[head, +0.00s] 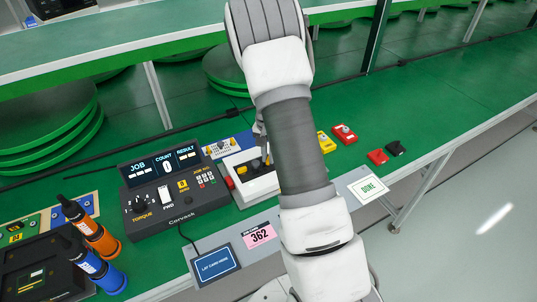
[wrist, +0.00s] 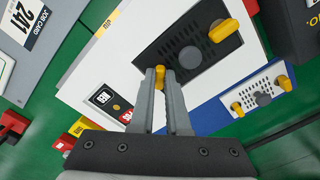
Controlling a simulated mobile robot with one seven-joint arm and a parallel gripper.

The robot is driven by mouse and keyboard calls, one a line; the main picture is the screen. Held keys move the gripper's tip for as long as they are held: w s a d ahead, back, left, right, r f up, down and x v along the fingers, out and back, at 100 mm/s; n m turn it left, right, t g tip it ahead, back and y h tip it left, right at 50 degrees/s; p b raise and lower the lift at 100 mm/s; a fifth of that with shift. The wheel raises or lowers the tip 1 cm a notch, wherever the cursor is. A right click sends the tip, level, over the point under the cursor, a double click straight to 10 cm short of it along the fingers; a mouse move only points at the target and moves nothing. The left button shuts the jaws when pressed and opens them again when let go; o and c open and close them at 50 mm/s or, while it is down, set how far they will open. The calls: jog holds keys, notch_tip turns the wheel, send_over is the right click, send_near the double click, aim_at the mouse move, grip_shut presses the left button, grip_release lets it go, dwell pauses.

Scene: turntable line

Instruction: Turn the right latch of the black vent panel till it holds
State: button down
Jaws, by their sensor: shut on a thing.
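The black vent panel (wrist: 190,45) is set in a white housing (wrist: 125,60), which also shows beside my arm in the head view (head: 262,187). One yellow latch (wrist: 160,72) at the panel's near-left end in the wrist view is between the tips of my gripper (wrist: 160,78); by the neighbouring things this is the right latch. My gripper is shut on it, and the fingers hide much of it, so its angle is unclear. The other yellow latch (wrist: 223,30) sits at the far end, slanted toward the upper right.
A blue-edged plate (wrist: 265,95) with two yellow knobs stands beside the housing. A dark torque console (head: 172,190) is to its left in the head view. Red and yellow blocks (head: 344,133) lie to the right. The green bench (head: 440,120) farther right is clear.

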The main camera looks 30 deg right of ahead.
jog(key=m+p, duration=0.1)
jog(key=m, duration=0.3)
jog(key=shift+m+p, duration=0.45)
jog(key=shift+m, duration=1.75)
jog(key=c, duration=0.9)
grip_release()
jog(key=shift+w, duration=0.1)
notch_tip(320, 180, up, 17)
jog(key=shift+r+p, duration=0.2)
jog(key=shift+p, duration=0.7)
